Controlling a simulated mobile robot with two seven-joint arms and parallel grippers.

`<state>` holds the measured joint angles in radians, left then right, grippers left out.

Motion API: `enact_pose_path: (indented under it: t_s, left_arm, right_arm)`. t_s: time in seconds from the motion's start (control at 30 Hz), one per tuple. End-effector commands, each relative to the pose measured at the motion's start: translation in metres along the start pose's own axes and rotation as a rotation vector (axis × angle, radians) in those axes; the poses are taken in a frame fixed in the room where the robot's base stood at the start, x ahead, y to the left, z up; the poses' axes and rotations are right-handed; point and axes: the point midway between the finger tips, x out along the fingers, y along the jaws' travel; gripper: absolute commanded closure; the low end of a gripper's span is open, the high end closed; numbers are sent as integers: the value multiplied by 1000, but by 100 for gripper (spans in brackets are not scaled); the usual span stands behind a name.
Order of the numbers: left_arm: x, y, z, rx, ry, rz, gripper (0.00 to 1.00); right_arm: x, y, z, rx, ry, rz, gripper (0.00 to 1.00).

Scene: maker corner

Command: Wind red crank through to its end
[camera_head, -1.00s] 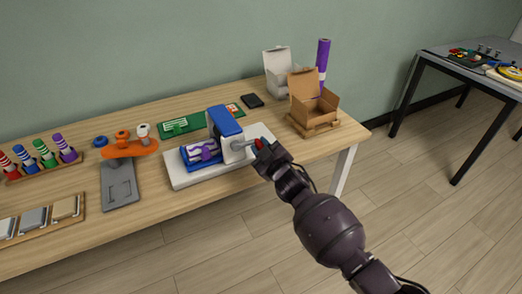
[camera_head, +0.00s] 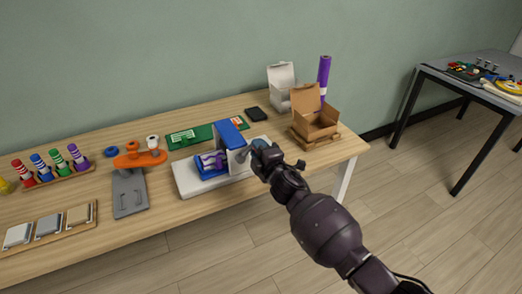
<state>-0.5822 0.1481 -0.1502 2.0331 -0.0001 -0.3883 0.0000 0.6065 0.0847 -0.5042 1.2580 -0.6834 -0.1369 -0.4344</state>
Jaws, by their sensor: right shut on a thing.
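A blue and white machine (camera_head: 231,138) stands on a white base plate (camera_head: 197,188) on the wooden table. A blue tray with a purple and white striped piece (camera_head: 211,161) sits at its left side. The crank's grey arm (camera_head: 243,154) sticks out from the machine's right side. My right gripper (camera_head: 259,152) is at the outer end of this arm and is shut on the crank's handle. The red of the handle is hidden by the gripper. My left gripper is out of view.
An open cardboard box (camera_head: 312,121) and a white box (camera_head: 283,83) stand to the right with a purple roll (camera_head: 323,76). An orange-topped stand (camera_head: 138,160) and a peg rack (camera_head: 52,175) are to the left. The table's front edge is close to my arm.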

Motion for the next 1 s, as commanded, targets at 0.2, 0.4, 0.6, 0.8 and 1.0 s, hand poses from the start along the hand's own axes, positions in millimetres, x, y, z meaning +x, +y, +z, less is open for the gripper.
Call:
enact_pose_path:
  t_s: [0.2,0.4,0.6,0.8,1.0]
  left_arm:
    - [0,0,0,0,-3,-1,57]
    - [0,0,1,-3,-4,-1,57]
    - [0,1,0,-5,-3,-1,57]
    - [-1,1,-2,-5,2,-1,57]
    - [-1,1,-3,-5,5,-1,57]
  right_arm:
    - [0,4,-4,-76,0,1,100]
    - [0,4,-6,-103,0,1,100]
    - [0,4,-6,-105,0,1,100]
    - [0,4,-6,-105,0,1,70]
    - [0,4,-6,-104,0,1,47]
